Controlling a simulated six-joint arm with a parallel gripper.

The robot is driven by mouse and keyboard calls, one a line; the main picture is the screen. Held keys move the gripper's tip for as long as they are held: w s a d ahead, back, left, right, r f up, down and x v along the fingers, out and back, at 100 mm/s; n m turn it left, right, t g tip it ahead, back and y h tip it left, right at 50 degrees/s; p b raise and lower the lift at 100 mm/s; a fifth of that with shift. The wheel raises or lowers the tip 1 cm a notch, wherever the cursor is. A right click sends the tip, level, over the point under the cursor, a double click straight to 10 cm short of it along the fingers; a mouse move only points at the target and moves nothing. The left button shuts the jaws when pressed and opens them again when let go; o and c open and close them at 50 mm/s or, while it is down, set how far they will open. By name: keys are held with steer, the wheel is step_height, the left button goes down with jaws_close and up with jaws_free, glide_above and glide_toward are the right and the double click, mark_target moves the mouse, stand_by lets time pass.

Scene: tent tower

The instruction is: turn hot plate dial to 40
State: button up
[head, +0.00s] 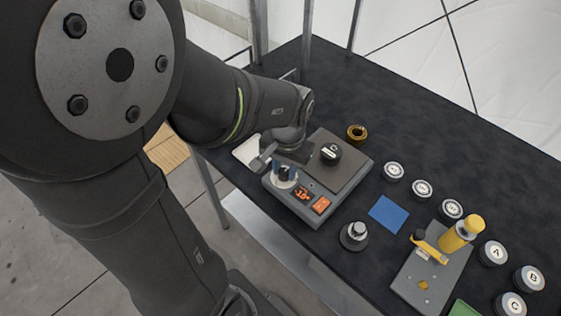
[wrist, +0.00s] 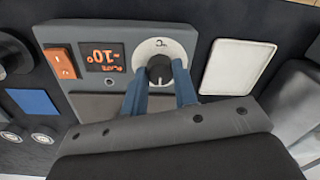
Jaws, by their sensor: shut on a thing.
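The grey hot plate (head: 345,186) stands on the dark table, with a black lidded item (head: 330,153) on its top. Its round dial, a white ring with a dark knob (wrist: 160,66), is at the front left corner in the head view. My gripper (wrist: 160,74) has its two blue fingers on either side of the knob, shut on it. In the head view the gripper (head: 284,172) comes down over the dial and partly hides it. The orange display (wrist: 103,57) beside the dial appears upside down in the wrist view and seems to read -10°.
An orange switch (head: 321,205) sits beside the display. A white square pad (head: 248,151) lies left of the hot plate. A grey knobbed piece (head: 354,235), a blue square (head: 389,214), several white-topped jars (head: 394,171) and a yellow-handled fixture (head: 457,236) stand to the right.

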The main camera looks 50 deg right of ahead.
mark_target(287, 172)
steer(key=o, duration=1)
steer(key=r, duration=1.7)
steer(key=shift+s+d+r, duration=0.15)
steer(key=shift+s+r, duration=0.1)
steer(key=shift+s, duration=0.05)
steer(key=shift+f, duration=0.1)
steer(key=f, duration=1.7)
steer(key=shift+w+f, duration=0.15)
steer(key=shift+w, duration=0.15)
